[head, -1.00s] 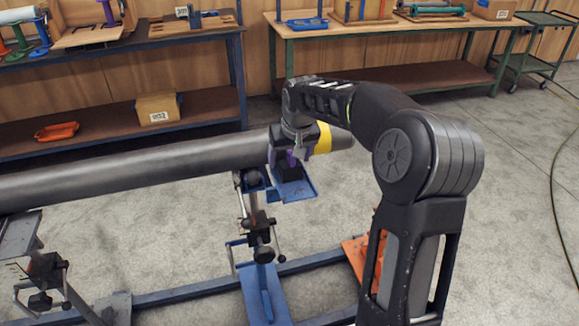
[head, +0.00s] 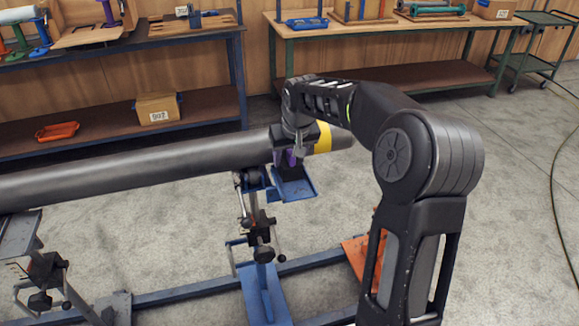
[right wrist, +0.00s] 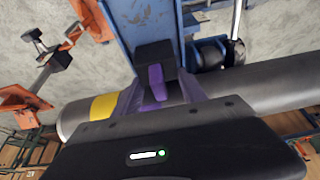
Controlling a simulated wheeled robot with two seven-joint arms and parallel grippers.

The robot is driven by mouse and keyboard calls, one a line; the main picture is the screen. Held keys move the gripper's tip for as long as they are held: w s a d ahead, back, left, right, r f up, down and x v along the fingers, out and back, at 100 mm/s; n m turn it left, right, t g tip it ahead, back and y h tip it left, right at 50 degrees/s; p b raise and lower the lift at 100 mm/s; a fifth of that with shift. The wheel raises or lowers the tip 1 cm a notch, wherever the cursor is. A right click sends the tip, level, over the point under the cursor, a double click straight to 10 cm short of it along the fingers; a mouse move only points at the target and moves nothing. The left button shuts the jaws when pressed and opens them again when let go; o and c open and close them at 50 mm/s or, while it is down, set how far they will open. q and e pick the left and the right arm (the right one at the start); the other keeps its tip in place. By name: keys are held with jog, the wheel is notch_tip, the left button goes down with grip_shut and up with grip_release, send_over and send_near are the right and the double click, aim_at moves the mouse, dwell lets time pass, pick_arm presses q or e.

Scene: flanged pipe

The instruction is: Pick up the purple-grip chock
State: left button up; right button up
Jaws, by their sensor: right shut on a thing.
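The purple-grip chock shows in the right wrist view as a black block (right wrist: 154,56) with a purple grip (right wrist: 157,84). My right gripper (right wrist: 158,92) is shut on it, with purple fingers on either side. In the head view my right gripper (head: 289,156) hangs in front of the grey pipe, beside its yellow band, just above a blue tray (head: 298,188). The chock is mostly hidden by the gripper there. My left gripper is in neither view.
The long grey pipe (head: 130,170) rests on stands with black rollers and runs close to my right gripper. A blue stand (head: 262,290) and rail lie below. Workbenches (head: 400,28) line the wall. The floor at right is mostly clear.

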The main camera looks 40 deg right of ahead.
grip_shut()
jog(key=shift+r, duration=0.1)
jog(key=shift+s+a+r, duration=0.15)
jog(key=shift+s+r, duration=0.25)
jog(key=s+a+r+b, duration=0.2)
jog(key=s+a+r, duration=0.2)
jog(key=s+r, duration=0.3)
jog(key=s, duration=0.5)
jog(key=shift+s+a+b, duration=0.2)
jog(key=shift+s+b, duration=0.05)
jog(key=shift+b, duration=0.1)
